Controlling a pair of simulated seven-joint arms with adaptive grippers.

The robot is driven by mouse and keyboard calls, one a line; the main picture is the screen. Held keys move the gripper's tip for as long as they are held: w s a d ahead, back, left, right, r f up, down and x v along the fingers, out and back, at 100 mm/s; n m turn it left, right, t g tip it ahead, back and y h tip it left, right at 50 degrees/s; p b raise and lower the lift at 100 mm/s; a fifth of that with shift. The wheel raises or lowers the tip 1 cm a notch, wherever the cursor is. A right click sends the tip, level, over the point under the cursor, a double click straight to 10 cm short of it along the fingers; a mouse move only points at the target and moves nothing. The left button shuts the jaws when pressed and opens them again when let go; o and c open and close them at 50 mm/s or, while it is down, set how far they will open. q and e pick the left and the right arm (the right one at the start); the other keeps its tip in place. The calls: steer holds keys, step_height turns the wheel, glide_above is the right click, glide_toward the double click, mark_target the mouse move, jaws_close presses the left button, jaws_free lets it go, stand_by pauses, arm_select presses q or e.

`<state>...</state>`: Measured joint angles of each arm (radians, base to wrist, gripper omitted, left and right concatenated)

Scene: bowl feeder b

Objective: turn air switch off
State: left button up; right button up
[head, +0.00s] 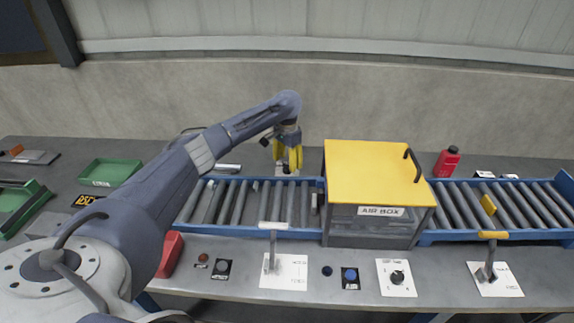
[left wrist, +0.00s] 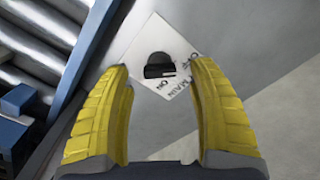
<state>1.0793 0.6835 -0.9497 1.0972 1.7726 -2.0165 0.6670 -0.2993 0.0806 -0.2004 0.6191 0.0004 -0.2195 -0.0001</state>
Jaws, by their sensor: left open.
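My left gripper (head: 288,160) is over the far side of the conveyor, its yellow fingers pointing down. In the left wrist view the left gripper (left wrist: 160,72) is open and empty. A black rotary knob (left wrist: 158,66) on a white plate (left wrist: 128,62) shows between and beyond its fingertips, apparently untouched. The plate's lettering is partly legible, with ON, OFF and what looks like MAIN. In the head view, another black knob (head: 397,278) sits on a white plate (head: 384,267) at the front, right of a blue button (head: 350,274) labelled AIR. My right gripper is out of view.
The yellow-lidded air box (head: 375,172) stands over the roller conveyor (head: 246,203). Two levers (head: 272,250) (head: 489,262) rise from front panels. A red bottle (head: 446,163) stands behind the conveyor. Green trays (head: 110,172) lie at left.

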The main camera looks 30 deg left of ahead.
mark_target(287, 165)
arm_select(q)
step_height(287, 165, up, 10)
steer(key=shift+r, duration=0.25)
stand_by(0.6)
